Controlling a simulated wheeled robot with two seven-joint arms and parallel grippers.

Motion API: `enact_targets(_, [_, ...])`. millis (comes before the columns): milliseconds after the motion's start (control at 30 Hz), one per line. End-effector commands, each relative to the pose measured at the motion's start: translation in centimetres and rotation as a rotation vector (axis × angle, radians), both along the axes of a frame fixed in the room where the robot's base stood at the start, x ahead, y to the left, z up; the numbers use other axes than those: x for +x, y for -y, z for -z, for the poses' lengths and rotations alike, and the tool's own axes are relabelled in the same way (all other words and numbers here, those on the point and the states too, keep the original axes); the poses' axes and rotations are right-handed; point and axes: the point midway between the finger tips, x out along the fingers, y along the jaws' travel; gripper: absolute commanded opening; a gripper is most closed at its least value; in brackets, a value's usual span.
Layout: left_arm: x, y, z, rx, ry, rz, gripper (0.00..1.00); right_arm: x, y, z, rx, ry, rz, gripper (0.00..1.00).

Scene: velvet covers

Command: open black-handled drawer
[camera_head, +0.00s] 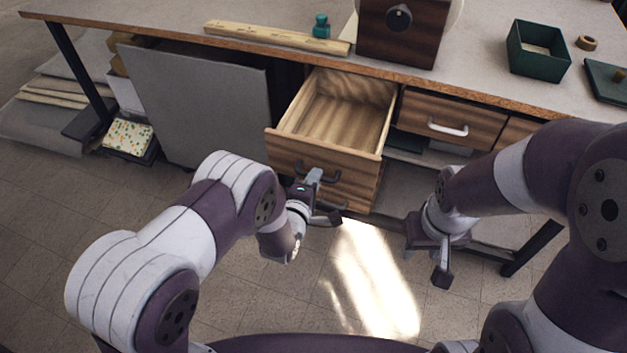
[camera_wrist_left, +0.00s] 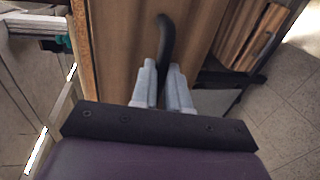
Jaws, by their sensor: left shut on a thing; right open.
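The wooden drawer (camera_head: 335,117) with the black handle is pulled out from under the workbench, and its inside looks empty. Its black handle (camera_head: 322,175) shows on the front in the head view, partly behind my left gripper. My left gripper (camera_head: 314,184) is at the drawer front, shut on the handle. In the left wrist view the black handle (camera_wrist_left: 164,40) stands between the fingers (camera_wrist_left: 163,75). My right gripper (camera_head: 427,255) is open and empty, low in front of the bench, to the right of the drawer and apart from it.
A drawer with a white handle (camera_head: 447,128) is closed to the right. A grey panel (camera_head: 200,105) stands left of the open drawer. On the bench top (camera_head: 480,72) are a wooden strip (camera_head: 270,36), a dark wooden box (camera_head: 403,45) and a green box (camera_head: 537,62). Floor in front is clear.

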Motion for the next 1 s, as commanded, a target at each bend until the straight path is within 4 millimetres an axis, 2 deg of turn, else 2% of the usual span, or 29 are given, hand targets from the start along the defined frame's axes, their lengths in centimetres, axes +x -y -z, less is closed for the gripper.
enact_targets(167, [0.0, 0.0, 0.0, 0.0, 0.0, 0.001, 0.0, 0.0, 0.0, 0.0, 0.0, 0.0, 0.0, 0.43])
enact_targets(200, [0.0, 0.0, 0.0, 0.0, 0.0, 0.001, 0.28, 0.0, 0.0, 0.0, 0.0, 0.0, 0.0, 0.43])
enact_targets(233, [0.0, 0.0, 0.0, 0.0, 0.0, 0.001, 0.37, 0.0, 0.0, 0.0, 0.0, 0.0, 0.0, 0.43])
enact_targets(267, [0.0, 0.0, 0.0, 0.0, 0.0, 0.0, 0.4, 0.0, 0.0, 0.0, 0.0, 0.0, 0.0, 0.43])
enact_targets(533, [-0.1, 0.0, 0.0, 0.0, 0.0, 0.0, 0.4, 0.0, 0.0, 0.0, 0.0, 0.0, 0.0, 0.43])
enact_targets(633, [-1.0, -0.3, -0.4, 0.0, 0.0, 0.0, 0.4, 0.0, 0.0, -0.3, 0.0, 0.0, 0.0, 0.43])
enact_targets(1000, [-9.7, -3.1, -2.3, 0.001, -0.003, 0.002, 0.4, 0.0, 0.0, -1.7, 0.0, 0.0, 0.0, 0.43])
